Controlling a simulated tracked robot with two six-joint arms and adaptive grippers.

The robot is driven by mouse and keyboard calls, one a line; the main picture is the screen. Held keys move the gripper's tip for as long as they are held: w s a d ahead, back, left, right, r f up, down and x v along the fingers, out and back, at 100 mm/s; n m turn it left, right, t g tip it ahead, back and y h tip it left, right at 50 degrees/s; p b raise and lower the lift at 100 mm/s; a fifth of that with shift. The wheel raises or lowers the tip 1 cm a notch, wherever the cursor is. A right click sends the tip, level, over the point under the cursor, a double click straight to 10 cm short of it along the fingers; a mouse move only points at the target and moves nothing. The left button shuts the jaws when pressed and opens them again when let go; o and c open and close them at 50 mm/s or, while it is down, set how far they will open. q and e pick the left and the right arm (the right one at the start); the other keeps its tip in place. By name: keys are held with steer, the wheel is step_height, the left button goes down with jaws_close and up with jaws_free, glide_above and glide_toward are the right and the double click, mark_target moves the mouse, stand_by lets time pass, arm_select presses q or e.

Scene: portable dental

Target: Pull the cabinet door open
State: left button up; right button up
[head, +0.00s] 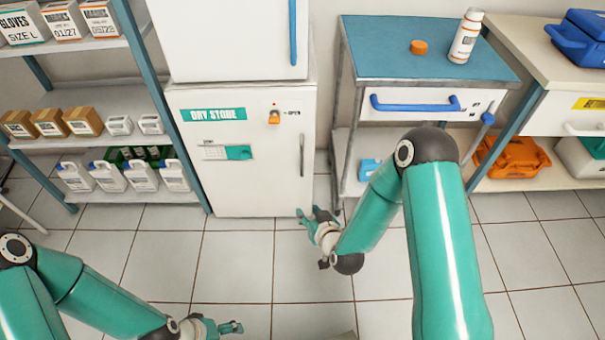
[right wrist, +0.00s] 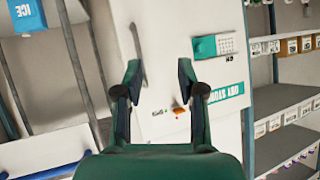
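The white cabinet (head: 245,175), labelled "DRY STORE", stands against the back wall with its door shut. Its grey upright handle (head: 302,154) is near the door's right edge. An orange latch (head: 274,117) sits above and left of the handle. My right gripper (head: 304,217) is low in front of the cabinet's lower right corner, apart from the door, its fingers spread and empty. In the right wrist view, the open fingers (right wrist: 160,85) point at the cabinet door (right wrist: 165,60), and the handle (right wrist: 137,50) shows upside down beyond them. My left gripper (head: 232,328) is at the bottom edge, away from the cabinet.
A shelf unit (head: 85,48) with boxes and bottles stands left of the cabinet. A blue-topped cart (head: 375,50) with a white bottle (head: 466,36) stands close on the right. A white unit with a blue handle (head: 292,30) sits above the cabinet. The tiled floor (head: 240,265) in front is clear.

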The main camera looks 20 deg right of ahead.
mark_target(302, 155)
arm_select(q)
step_height(302, 155, down, 14)
steer(key=b, duration=1.1)
arm_select(e)
steer(key=w+d+t+h, duration=0.1)
steer(key=w+t, duration=0.1)
steer(key=w, duration=0.5)
steer(key=w+d+t+h, duration=0.1)
steer(key=w+d+t, duration=0.1)
steer(key=w, duration=0.6)
steer(key=w+d+t, duration=0.1)
steer(key=w+t, duration=0.1)
steer(key=w, duration=0.5)
steer(key=shift+w+d+f+h, duration=0.25)
steer(key=shift+w+d+h, duration=0.05)
steer(key=shift+d+h, duration=0.1)
jaws_close()
